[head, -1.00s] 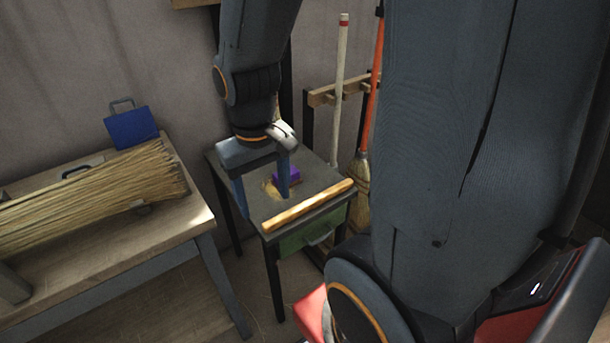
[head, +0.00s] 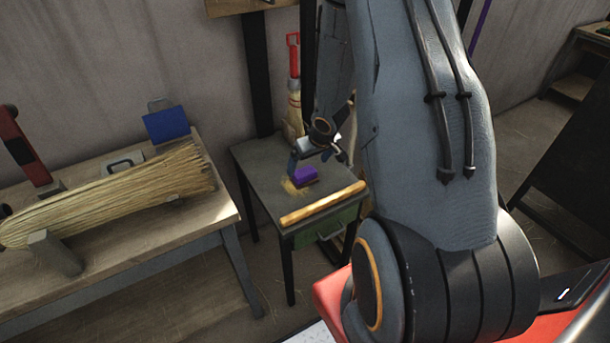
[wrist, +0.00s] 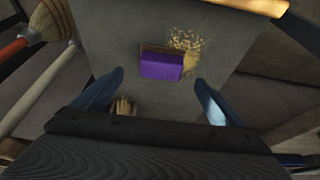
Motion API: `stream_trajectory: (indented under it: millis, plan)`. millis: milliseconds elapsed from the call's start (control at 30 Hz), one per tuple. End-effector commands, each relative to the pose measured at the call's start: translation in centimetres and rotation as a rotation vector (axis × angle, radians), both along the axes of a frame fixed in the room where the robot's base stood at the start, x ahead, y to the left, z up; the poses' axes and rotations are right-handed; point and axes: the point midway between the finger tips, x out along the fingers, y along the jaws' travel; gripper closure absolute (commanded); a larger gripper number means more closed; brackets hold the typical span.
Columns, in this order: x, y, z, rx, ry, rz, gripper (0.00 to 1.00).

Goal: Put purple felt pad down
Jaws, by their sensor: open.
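The purple felt pad (head: 306,175) lies on the top of a small dark side table (head: 262,160), beside a scatter of straw bits. In the wrist view the pad (wrist: 162,66) shows as a purple block with a brownish edge, lying flat ahead of my fingertips. My gripper (wrist: 158,82) is open, with one blue finger to each side and nothing between them. In the head view my gripper (head: 318,158) is just above and behind the pad, partly hidden by my own arm. The pad and the fingers look apart.
A wooden stick (head: 323,203) lies along the table's front edge, above a green drawer (head: 325,226). A workbench at left holds a large straw broom head (head: 120,195) and a blue dustpan-like piece (head: 166,124). A red-handled brush (head: 294,85) stands behind the table.

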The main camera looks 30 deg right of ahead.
Motion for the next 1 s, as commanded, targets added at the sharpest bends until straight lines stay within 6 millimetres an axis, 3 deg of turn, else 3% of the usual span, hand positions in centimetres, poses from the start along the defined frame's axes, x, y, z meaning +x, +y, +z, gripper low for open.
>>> stream_trajectory:
  millis: [600,900,1000]
  plan:
    - [2.4,0.3,-6.3,-0.001,0.002,0.0,0.08]
    - [2.7,0.3,-6.7,-0.002,0.0,0.0,0.08]
    - [2.6,0.3,-6.7,-0.002,0.001,0.0,0.21]
